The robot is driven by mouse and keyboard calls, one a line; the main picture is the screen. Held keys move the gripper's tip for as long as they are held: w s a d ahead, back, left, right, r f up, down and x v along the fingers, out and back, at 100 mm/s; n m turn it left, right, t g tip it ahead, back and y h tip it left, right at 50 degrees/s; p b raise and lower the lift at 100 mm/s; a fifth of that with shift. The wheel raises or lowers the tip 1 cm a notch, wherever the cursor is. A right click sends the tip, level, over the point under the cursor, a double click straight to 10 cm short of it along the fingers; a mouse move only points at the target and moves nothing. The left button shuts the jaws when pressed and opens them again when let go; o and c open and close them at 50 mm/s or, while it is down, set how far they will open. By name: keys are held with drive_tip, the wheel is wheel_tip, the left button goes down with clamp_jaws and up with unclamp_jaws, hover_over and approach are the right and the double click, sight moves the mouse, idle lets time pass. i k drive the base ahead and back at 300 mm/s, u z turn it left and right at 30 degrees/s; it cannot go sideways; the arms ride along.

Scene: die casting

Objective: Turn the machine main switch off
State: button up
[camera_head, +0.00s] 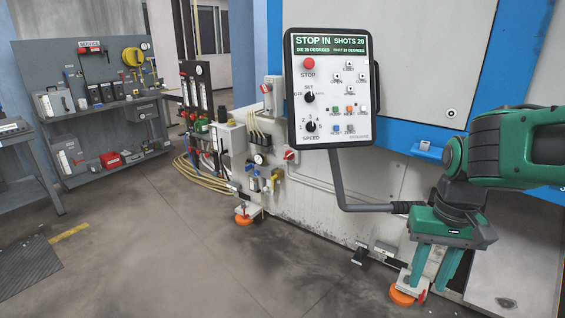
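The machine (390,180) is a large white and blue body on the right. A red rotary knob (290,155) sits on its pale lower side, just left of the control panel's arm. Another red knob (266,88) is on a small grey box at the machine's left corner. No readable label shows which is the main switch, and their settings are too small to tell. My gripper (430,287) is at the lower right, pointing down.
The control panel (332,139) hangs on a grey bent arm (350,195) between my gripper and the knobs. Hoses and valves (257,160) crowd the machine's left corner. Orange feet (243,219) stand on the floor. A service shelf (90,95) stands far left; the middle floor is clear.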

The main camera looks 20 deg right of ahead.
sight(290, 154)
drive_tip(key=u, duration=0.05)
drive_tip(key=i, duration=1)
drive_tip(key=z, duration=0.1)
